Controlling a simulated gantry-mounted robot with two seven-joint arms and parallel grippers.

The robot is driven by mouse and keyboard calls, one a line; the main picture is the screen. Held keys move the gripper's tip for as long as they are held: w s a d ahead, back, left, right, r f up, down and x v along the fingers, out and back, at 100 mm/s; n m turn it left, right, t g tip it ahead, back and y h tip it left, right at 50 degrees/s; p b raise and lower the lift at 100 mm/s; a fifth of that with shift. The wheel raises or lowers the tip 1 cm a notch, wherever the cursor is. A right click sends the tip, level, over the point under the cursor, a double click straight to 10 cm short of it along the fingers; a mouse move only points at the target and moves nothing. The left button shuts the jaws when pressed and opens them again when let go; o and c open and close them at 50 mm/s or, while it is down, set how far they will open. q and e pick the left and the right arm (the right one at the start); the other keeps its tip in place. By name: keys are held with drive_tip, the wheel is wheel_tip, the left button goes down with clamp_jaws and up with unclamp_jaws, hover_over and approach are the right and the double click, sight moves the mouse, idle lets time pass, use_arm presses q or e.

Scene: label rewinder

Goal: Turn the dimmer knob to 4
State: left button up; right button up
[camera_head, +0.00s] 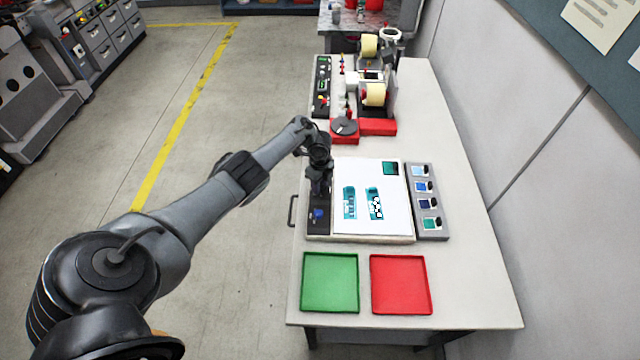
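The white panel (340,225) lies on the table with a dark control strip (318,230) along its left side. A small blue round control (318,214) shows on the strip; I cannot tell whether it is the dimmer knob. No scale or number is readable there. My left gripper (319,196) points down over the upper part of the strip, just beyond the blue control. Its fingers are dark against the dark strip, so their opening and any contact are unclear. It hides part of the strip. My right gripper is out of view.
A green tray (330,308) and a red tray (400,310) lie at the near end. A grey holder (427,232) with several colour swatches stands right of the panel. The rewinder machine (375,95) with label rolls stands at the far end. The right table strip is clear.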

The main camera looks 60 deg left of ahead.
use_arm(q)
drive_tip(key=o, duration=0.3)
drive_tip(key=shift+r, duration=0.1)
drive_tip(key=shift+r+p, duration=1.85)
drive_tip(key=shift+r, duration=3.5)
drive_tip(key=shift+f, duration=0.1)
